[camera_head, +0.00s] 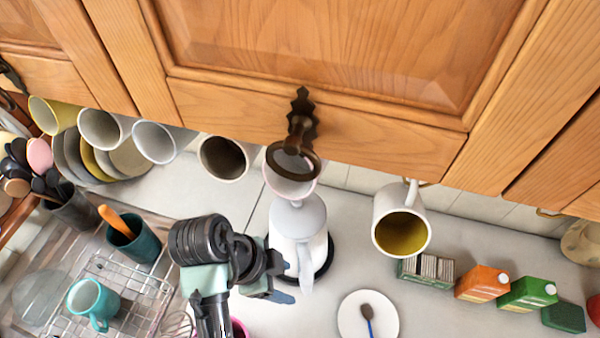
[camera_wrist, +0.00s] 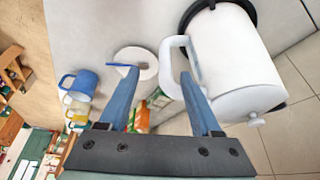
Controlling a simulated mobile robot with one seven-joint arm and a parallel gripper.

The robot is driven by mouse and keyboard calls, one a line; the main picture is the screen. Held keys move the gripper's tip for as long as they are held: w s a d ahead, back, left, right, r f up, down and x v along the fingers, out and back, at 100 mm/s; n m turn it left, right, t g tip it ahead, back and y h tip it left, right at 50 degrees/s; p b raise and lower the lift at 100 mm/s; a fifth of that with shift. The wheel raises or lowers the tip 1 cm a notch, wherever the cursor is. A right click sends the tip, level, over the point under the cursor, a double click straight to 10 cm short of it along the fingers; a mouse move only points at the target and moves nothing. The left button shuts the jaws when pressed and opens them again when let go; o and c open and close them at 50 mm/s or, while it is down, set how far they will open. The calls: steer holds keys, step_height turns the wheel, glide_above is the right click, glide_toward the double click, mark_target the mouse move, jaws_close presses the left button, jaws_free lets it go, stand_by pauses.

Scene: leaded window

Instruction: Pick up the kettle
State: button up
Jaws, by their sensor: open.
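The white kettle (camera_head: 298,222) stands on a black round base (camera_head: 328,256) on the counter, under the hanging mugs. Its handle (camera_head: 306,275) points toward the bottom of the head view. My gripper (camera_head: 284,279) is open, with blue fingers, at the left of the handle. In the wrist view the kettle (camera_wrist: 232,58) fills the upper right. The gripper (camera_wrist: 158,73) there has its fingers spread, with the handle (camera_wrist: 168,68) appearing between them and the right fingertip in the gap between handle and body. I cannot tell whether either finger touches the handle.
Wooden cabinets (camera_head: 330,50) overhang the counter, with mugs hanging below, one white mug (camera_head: 402,220) right of the kettle. A white plate with a spoon (camera_head: 352,312) lies to the right. Several cartons (camera_head: 482,283) stand farther right. A wire rack (camera_head: 130,290) is on the left.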

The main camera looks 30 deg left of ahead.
mark_target(304, 284)
steer(key=b+x, duration=0.3)
steer(key=x, duration=0.1)
steer(key=shift+w+f+b, duration=0.15)
steer(key=shift+f+b, duration=0.05)
steer(key=shift+b, duration=0.1)
steer(key=p+x, duration=0.1)
steer(key=x, duration=0.3)
steer(key=shift+w+p, duration=0.35)
steer(key=shift+w, duration=0.1)
steer(key=shift+w+d+f, duration=0.1)
steer(key=shift+w+f, duration=0.05)
steer(key=shift+f, duration=0.3)
jaws_close()
steer(key=shift+r, duration=0.1)
steer(key=shift+w+r, duration=0.15)
steer(key=shift+w, duration=0.1)
